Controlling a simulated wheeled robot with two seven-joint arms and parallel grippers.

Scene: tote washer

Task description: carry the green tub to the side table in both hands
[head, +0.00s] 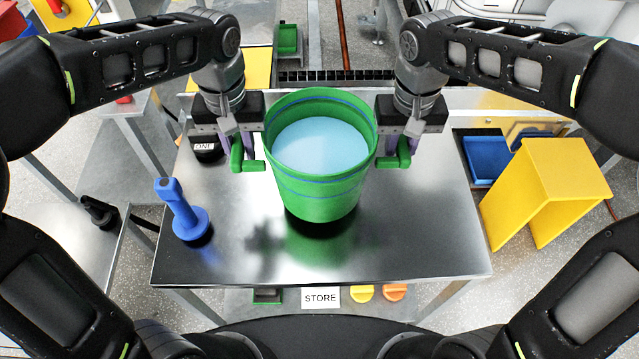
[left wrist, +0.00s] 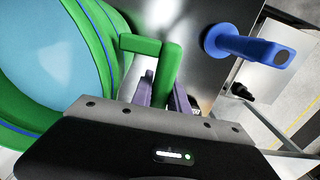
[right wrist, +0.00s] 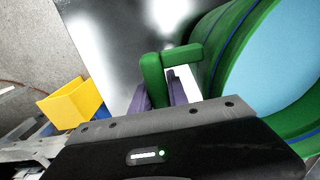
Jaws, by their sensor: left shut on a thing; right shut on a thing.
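The green tub (head: 318,190) has blue stripes and a light blue inside or content. It is upright between my grippers at the middle of the metal table (head: 420,225), with a dark shadow and a reflection below it. My left gripper (head: 241,153) is shut on the tub's left handle, which also shows in the left wrist view (left wrist: 165,70). My right gripper (head: 397,153) is shut on the right handle, which also shows in the right wrist view (right wrist: 153,75). Whether the tub's base clears the table is hard to tell; the shadow suggests a small gap.
A blue upright object (head: 182,212) stands on the table's left part. A dark labelled item (head: 207,150) is behind it. A yellow stand (head: 550,190) and a blue bin (head: 487,158) are on the right. A lower surface (head: 95,235) is at the left.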

